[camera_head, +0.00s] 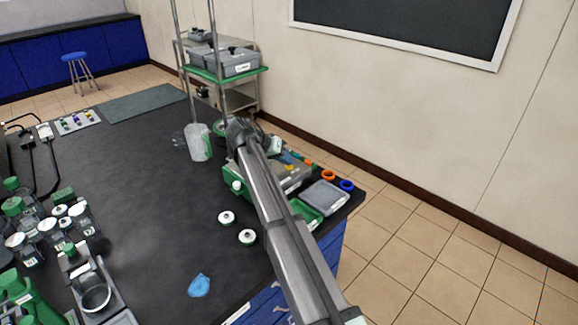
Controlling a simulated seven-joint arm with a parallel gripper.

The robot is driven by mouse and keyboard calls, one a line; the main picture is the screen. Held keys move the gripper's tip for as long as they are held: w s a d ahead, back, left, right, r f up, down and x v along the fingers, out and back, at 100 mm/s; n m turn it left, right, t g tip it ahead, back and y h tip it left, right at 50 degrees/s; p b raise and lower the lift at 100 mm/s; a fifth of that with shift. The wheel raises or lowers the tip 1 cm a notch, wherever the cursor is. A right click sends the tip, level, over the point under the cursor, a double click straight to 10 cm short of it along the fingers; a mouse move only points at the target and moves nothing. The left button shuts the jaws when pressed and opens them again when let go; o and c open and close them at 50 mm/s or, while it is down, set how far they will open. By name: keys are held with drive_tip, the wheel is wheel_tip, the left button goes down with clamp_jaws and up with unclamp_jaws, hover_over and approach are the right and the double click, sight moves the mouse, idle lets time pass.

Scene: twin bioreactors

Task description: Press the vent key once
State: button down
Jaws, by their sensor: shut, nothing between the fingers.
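My arm reaches in from the bottom right across the bench. My gripper (242,130) is at its far end, small and dark, near the back edge of the bench. Its fingertips are hard to make out; it is shut and holds nothing. A grey and green unit (292,179) lies just right of my arm and is partly covered by it. Small yellow and orange spots show on or beside the unit. I cannot pick out the vent key at this size, nor tell whether my gripper touches anything.
A clear jug (200,143) stands left of my gripper. Two white-capped round pieces (247,237) and a blue item (199,285) lie on the dark bench (150,190). A grey tray (325,196) and orange and blue rings (347,185) sit at the right edge. Several bottles crowd the left.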

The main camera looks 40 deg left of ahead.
sight(286, 167)
drive_tip(key=shift+r, duration=0.85)
drive_tip(key=shift+r, duration=2.5)
